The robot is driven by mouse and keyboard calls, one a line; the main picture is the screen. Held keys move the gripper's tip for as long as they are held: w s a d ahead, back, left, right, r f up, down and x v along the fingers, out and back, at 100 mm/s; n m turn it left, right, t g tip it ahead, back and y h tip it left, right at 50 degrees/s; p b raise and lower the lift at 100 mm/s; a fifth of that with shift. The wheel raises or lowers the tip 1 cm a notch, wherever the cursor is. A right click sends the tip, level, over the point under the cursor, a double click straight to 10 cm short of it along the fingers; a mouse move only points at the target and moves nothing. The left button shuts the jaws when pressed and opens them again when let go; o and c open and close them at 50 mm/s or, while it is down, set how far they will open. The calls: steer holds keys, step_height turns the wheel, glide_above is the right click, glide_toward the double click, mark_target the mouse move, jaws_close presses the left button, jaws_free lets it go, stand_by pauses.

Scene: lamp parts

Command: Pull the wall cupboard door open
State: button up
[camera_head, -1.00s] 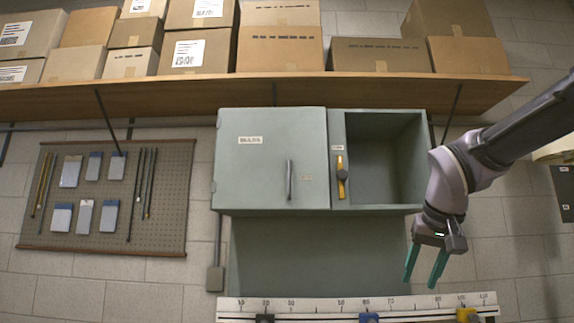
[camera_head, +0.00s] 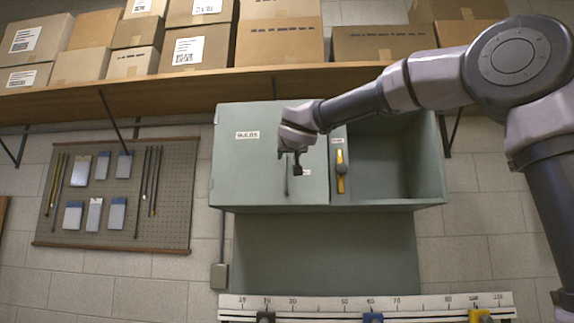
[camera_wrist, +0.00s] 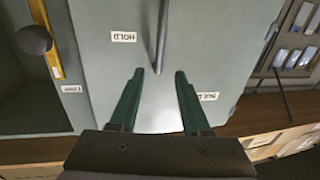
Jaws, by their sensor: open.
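The wall cupboard (camera_head: 385,203) is grey-green, and its left door (camera_head: 245,170) is shut flat with a "BULBS" label. The door's slim vertical bar handle (camera_head: 287,182) is partly hidden behind my gripper in the head view. My gripper (camera_wrist: 160,72) is at the door front, pointing at the handle. In the wrist view its green fingers are spread apart, and one end of the handle (camera_wrist: 162,35) lies at the gap between the fingertips. Neither finger visibly touches it. The fingers are mostly hidden in the head view.
A yellow bar with a dark knob (camera_head: 341,174) sits right of the door, beside an open empty compartment (camera_head: 385,160). A shelf (camera_head: 180,92) with cardboard boxes runs above. A pegboard (camera_head: 120,225) hangs left. A ruler rail (camera_head: 340,303) with clamps lies below.

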mark_target(286, 163)
steer(key=w, duration=0.3)
steer(key=w+a, duration=0.1)
steer(key=w, duration=0.5)
steer(key=shift+w+a, duration=0.1)
steer(key=shift+a, duration=0.1)
steer(key=shift+c, duration=0.4)
jaws_close()
stand_by(0.7)
